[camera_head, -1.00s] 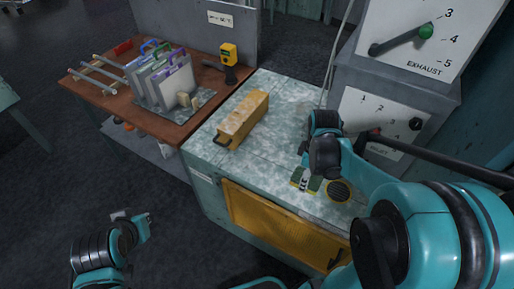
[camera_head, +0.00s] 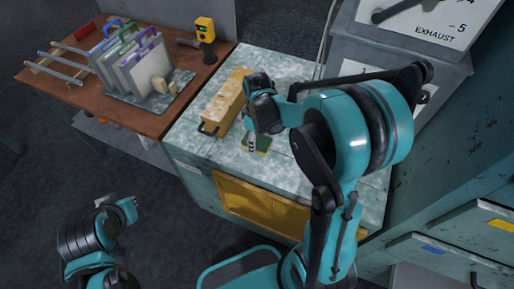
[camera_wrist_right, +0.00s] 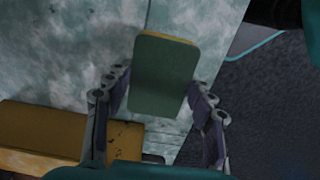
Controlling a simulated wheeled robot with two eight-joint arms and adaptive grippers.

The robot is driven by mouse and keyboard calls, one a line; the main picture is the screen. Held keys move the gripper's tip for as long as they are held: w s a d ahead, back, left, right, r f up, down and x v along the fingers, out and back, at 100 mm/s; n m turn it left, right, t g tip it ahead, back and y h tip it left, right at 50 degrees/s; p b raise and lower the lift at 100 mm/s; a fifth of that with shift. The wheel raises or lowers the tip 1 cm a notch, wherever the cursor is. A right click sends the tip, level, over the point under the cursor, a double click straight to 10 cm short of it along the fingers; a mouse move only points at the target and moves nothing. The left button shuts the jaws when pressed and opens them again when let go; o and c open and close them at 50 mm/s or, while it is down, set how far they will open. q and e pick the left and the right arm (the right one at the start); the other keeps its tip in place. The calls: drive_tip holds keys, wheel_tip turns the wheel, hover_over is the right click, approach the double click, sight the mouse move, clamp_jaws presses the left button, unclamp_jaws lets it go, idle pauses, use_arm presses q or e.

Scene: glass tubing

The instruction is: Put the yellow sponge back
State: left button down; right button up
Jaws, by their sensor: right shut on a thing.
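The sponge (camera_wrist_right: 165,75) has a dark green face and a yellow edge in the right wrist view. My right gripper (camera_wrist_right: 158,95) is shut on it, with a finger at each side.
A long yellow box (camera_head: 225,107) lies on the bench, just left of my right gripper. A brown table (camera_head: 150,122) adjoins at left, with a rack of upright panels (camera_head: 145,66) and a yellow tool (camera_head: 205,32). Grey dial cabinets stand behind at right.

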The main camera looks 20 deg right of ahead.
drive_tip(key=shift+f+b, duration=0.85)
drive_tip(key=shift+f, duration=1.2)
drive_tip(key=shift+f, duration=0.1)
drive_tip(key=o, duration=1.1)
